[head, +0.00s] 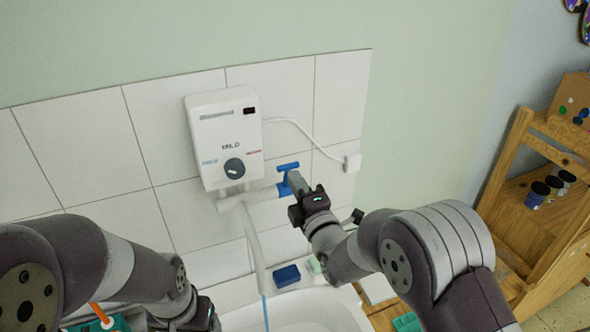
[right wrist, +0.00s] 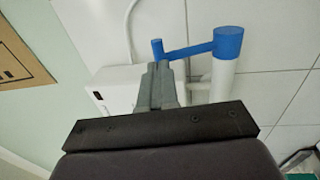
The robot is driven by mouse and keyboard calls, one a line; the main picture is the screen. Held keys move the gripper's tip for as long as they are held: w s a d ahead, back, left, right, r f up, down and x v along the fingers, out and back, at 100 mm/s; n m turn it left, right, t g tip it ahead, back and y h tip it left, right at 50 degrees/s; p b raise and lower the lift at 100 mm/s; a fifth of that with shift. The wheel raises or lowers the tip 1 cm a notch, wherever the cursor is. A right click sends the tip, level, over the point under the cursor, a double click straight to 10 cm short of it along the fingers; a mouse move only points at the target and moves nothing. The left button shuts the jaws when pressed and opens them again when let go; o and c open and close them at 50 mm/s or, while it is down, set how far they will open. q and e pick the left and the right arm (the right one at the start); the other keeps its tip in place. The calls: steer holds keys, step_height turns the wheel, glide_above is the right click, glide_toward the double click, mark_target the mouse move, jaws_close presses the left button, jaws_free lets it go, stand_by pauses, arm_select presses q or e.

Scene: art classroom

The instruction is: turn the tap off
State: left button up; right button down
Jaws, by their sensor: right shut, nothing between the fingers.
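The blue tap handle (head: 287,166) sits on a white pipe (head: 262,195) under a white water heater (head: 225,135) on the tiled wall. A thin blue stream of water (head: 265,312) runs below the white spout (head: 254,243). My right gripper (head: 294,178) is shut and empty, its fingertips close beside the handle. In the right wrist view, the fingers (right wrist: 160,80) lie by the small peg end of the handle (right wrist: 190,50); I cannot tell whether they touch. My left gripper (head: 200,318) is partly cut off at the bottom, and its jaws are unclear.
A white basin (head: 300,312) lies below, partly hidden by my arms. A blue sponge (head: 287,275) and a green one (head: 314,265) lie at its back edge. A wooden shelf (head: 545,200) with small jars stands at the right. A cable runs to a wall socket (head: 352,162).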

mark_target(290, 166)
steer(key=shift+x, duration=0.75)
steer(key=shift+d+f, duration=0.1)
steer(key=shift+s, duration=0.1)
steer(key=w+r+g+p, duration=0.1)
steer(key=w+r+g+h+p, duration=0.1)
steer(key=p, duration=0.1)
steer(key=shift+a, duration=0.35)
steer(key=shift+w+a+f+b, duration=0.2)
steer(key=shift+w+f+b, duration=0.25)
steer(key=shift+b, duration=0.3)
steer(key=shift+w+r+g+b, duration=0.1)
steer(key=shift+r+g+b, duration=0.1)
steer(key=shift+g+b, duration=0.1)
steer(key=shift+a+r, duration=0.1)
steer(key=shift+r, duration=0.15)
